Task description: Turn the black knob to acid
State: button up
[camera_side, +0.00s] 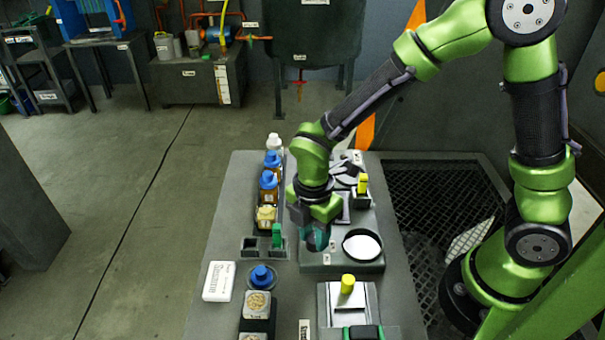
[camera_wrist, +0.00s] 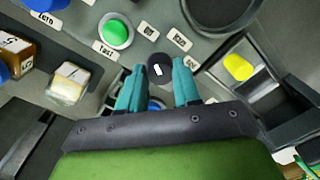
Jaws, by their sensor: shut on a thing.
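The black knob (camera_wrist: 159,70) shows in the wrist view as a small dark disc with a short white mark on its face. My gripper (camera_wrist: 160,74) has teal fingers on either side of the knob, shut on it. Small white labels (camera_wrist: 180,39) lie around the knob; their words are too blurred to read for certain, so I cannot tell which is acid. In the side view my gripper (camera_side: 317,238) is low over the bench panel and hides the knob.
A green button (camera_wrist: 116,32) labelled test and a blue button marked zero are left of the knob in the wrist view. In the side view a round pan (camera_side: 362,246) sits right of my gripper, with blue-capped bottles (camera_side: 269,181) behind left.

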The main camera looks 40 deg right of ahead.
jog(key=shift+m, duration=0.3)
jog(key=m, duration=0.5)
jog(key=shift+r+m, duration=0.1)
jog(key=shift+m, duration=0.3)
jog(key=m, duration=0.5)
jog(key=shift+y, duration=0.3)
jog(key=m, duration=0.6)
jog(key=shift+s+m+t, duration=0.1)
jog(key=shift+m+t, duration=0.2)
jog(key=shift+m, duration=0.1)
jog(key=m, duration=0.5)
jog(key=shift+m, duration=0.3)
jog(key=o, duration=1.1)
jog(key=shift+c, duration=0.2)
notch_tip(320, 180, up, 17)
jog(key=shift+s+d, duration=0.2)
jog(key=shift+d, duration=0.2)
